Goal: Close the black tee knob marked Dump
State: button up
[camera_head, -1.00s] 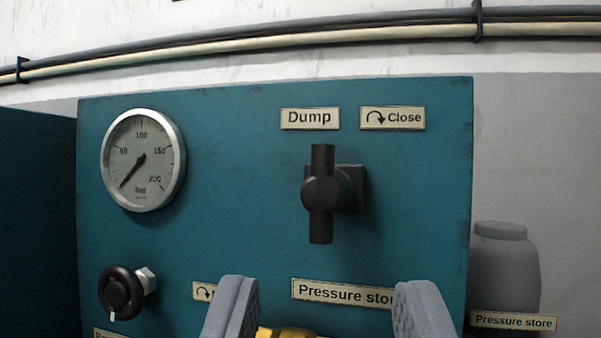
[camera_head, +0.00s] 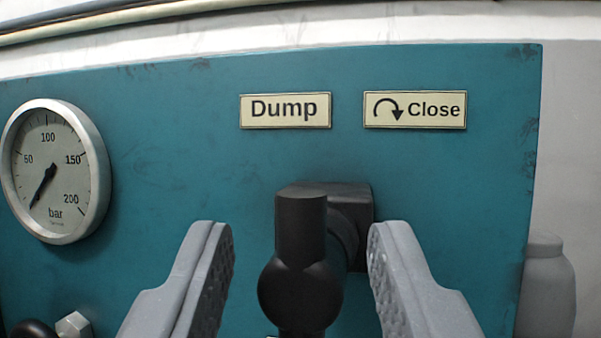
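The black tee knob (camera_head: 301,286) is on the teal panel, below the Dump label (camera_head: 285,110) and the Close label with a clockwise arrow (camera_head: 415,109). Its bar stands upright, and its lower end is cut off by the picture edge. My gripper (camera_head: 300,255) is open, with one grey finger to the left of the knob and one to the right. Gaps show between the knob and both fingers. The fingers appear level with the upper part of the bar.
A round pressure gauge (camera_head: 55,171) is on the panel at the left, its needle pointing to the low end. Part of a black knob (camera_head: 33,329) shows at the bottom left. A grey container (camera_head: 546,287) stands beyond the panel's right edge.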

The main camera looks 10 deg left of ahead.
jog(key=shift+p+x, duration=0.3)
jog(key=shift+x, duration=1.15)
jog(key=shift+r, duration=0.1)
jog(key=shift+c, duration=0.4)
